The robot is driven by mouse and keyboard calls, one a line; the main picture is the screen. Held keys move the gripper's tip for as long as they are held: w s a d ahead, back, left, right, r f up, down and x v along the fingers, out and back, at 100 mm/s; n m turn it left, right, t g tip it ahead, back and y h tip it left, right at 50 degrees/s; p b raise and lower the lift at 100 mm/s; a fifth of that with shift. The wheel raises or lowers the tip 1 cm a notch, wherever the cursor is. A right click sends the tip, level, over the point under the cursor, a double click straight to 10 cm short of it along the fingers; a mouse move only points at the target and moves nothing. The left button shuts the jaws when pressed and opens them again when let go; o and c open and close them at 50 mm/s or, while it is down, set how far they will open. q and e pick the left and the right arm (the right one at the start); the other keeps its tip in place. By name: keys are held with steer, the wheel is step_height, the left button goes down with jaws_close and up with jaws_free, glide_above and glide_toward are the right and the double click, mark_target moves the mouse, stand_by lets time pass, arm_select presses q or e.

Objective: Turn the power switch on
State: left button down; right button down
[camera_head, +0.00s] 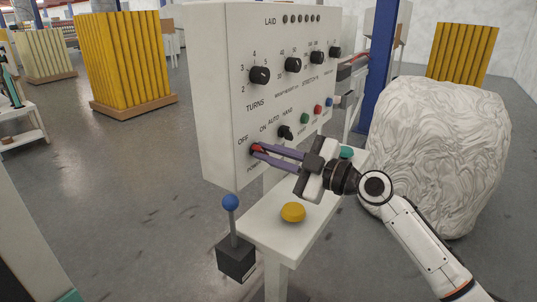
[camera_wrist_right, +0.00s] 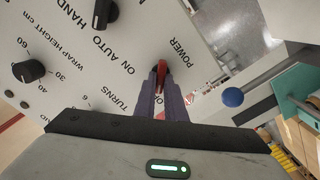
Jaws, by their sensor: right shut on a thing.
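The white control panel (camera_head: 222,100) stands upright in the head view, with rows of knobs and printed labels. The red power switch (camera_head: 258,148) is at its lower left, beside the OFF and POWER labels. My right gripper (camera_head: 262,150) reaches in from the right, with its purple fingers shut on the red switch. In the right wrist view the red switch (camera_wrist_right: 162,73) shows between the two fingertips (camera_wrist_right: 160,80), near the POWER and ON labels. The fingers hide part of the switch. My left gripper is not in view.
A black selector knob (camera_head: 285,132) sits just above my right fingers. Below the panel is a white stand (camera_head: 265,232) with a yellow button (camera_head: 292,212). A blue-ball lever (camera_head: 230,202) stands at its left. A large wrapped bale (camera_head: 440,150) is at right.

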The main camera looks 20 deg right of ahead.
steer(key=m+b, duration=0.1)
steer(key=m, duration=0.3)
steer(key=shift+m+b, duration=0.3)
steer(key=shift+b, duration=0.1)
steer(key=shift+m, duration=0.9)
steer(key=m, duration=0.3)
steer(key=m+p, duration=0.1)
steer(key=m, duration=0.3)
steer(key=m+p, duration=0.1)
steer(key=m, duration=0.3)
steer(key=shift+w+d, duration=0.2)
steer(key=shift+d, duration=0.1)
steer(key=c, duration=1.8)
jaws_free()
